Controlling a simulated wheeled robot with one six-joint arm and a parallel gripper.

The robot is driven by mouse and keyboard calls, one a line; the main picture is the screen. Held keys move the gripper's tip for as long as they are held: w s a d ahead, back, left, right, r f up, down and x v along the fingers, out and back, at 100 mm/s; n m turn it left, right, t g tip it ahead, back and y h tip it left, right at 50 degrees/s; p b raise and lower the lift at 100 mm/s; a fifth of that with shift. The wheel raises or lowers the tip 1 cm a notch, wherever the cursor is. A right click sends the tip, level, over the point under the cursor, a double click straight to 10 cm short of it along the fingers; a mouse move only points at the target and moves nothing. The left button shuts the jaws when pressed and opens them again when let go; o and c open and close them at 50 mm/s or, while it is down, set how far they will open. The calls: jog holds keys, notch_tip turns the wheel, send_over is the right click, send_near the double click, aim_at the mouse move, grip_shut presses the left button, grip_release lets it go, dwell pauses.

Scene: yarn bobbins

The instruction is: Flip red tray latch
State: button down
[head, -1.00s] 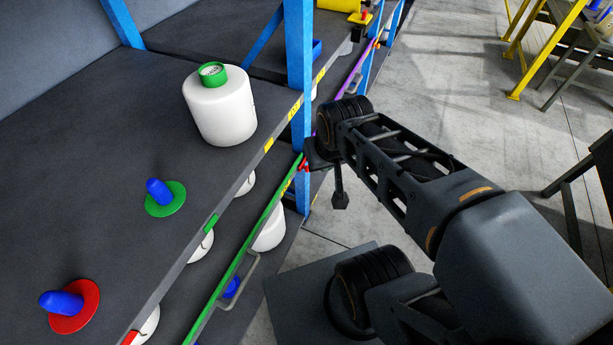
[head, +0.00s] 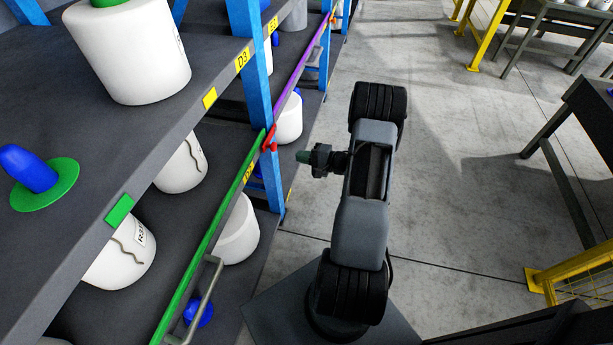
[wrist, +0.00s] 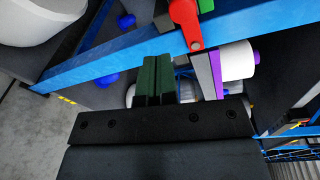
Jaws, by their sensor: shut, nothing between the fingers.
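The red latch (head: 269,138) sits on the blue shelf post, at the far end of the green-edged tray (head: 212,230). In the wrist view the red latch (wrist: 186,22) shows large at the top, just above and right of my fingertips. My gripper (head: 303,157) is to the right of the latch in the head view, with a visible gap. In the wrist view its dark green fingers (wrist: 158,62) are together and empty, pointing toward the blue post. From these frames I cannot tell the exact depth between fingers and latch.
The blue upright post (head: 252,75) stands beside the latch. White bobbins (head: 130,50) stand on the shelves, and blue pegs (head: 28,168) stick up. A purple-edged tray (head: 293,78) continues behind the post. The concrete floor (head: 440,170) on the right is open.

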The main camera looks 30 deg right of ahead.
jog(key=w+a+f+m+y+b, duration=0.1)
jog(key=w+a+f+b, duration=0.1)
jog(key=a, duration=0.4)
jog(key=shift+w+a+f+y+b, duration=0.2)
jog(key=shift+w+y+b, duration=0.25)
jog(key=shift+w, duration=0.65)
jog(key=r+p+v, duration=0.1)
jog(key=p+v, duration=0.3)
jog(key=v, duration=0.4)
jog(key=shift+w+d, duration=0.2)
dwell(0.9)
dwell(0.4)
